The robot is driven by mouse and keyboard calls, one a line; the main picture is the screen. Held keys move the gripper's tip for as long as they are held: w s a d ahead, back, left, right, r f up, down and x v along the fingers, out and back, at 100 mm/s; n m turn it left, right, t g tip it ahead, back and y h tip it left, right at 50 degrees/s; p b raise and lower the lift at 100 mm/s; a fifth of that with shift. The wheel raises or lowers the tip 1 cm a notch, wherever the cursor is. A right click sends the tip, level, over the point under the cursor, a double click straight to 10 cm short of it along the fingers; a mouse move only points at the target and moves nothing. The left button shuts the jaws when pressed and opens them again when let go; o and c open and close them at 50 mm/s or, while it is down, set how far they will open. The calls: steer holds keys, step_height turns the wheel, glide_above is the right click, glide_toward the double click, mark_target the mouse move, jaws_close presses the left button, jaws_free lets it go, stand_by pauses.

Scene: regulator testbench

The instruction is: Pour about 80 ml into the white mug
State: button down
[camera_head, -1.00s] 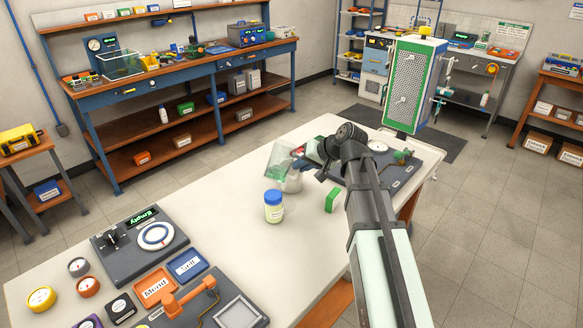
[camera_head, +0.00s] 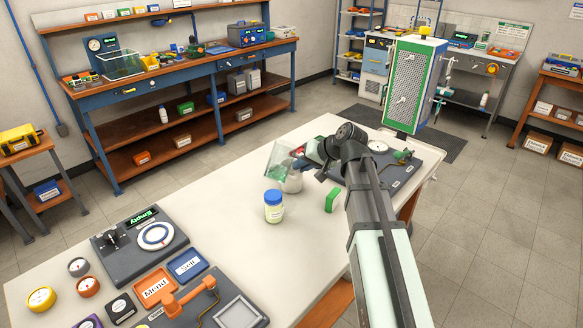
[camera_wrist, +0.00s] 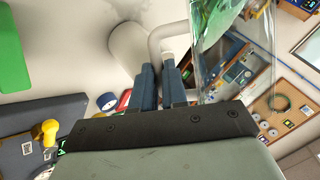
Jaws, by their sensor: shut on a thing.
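A clear jug (camera_head: 280,158) with green in it is held tilted above the bench, left of my wrist. It also shows in the wrist view (camera_wrist: 215,65), with its pale handle (camera_wrist: 160,35) running to my fingers. My gripper (camera_wrist: 158,78) is shut on that handle. The white mug (camera_head: 292,183) stands on the bench just below the jug, partly hidden by it. A pale cylinder that looks like the mug also shows in the wrist view (camera_wrist: 128,45). I cannot make out a stream or the level in the mug.
A blue-lidded jar (camera_head: 273,207) stands close in front of the mug. A green block (camera_head: 331,200) lies to its right. A dark panel (camera_head: 385,182) sits behind my wrist. A device with a round plate (camera_head: 157,236) is at front left. The bench between is clear.

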mark_target(294, 152)
stand_by(0.5)
steer(key=r+n+t, duration=0.1)
steer(key=s+a+r+n+t+h, duration=0.1)
steer(key=t, duration=0.1)
steer(key=r+n+t+h, duration=0.1)
steer(key=t, duration=0.1)
steer(key=shift+s+a+r+b, duration=0.3)
steer(key=shift+s, duration=0.05)
steer(key=shift+s+a+r+n+t+h, duration=0.2)
steer(key=shift+r+n+t, duration=0.1)
steer(key=shift+r+t, duration=0.25)
steer(key=shift+s+a+r+n+t+h, duration=0.15)
steer(key=shift+r+n+t, duration=0.15)
steer(key=shift+r+t, duration=0.2)
steer(key=shift+r, duration=0.1)
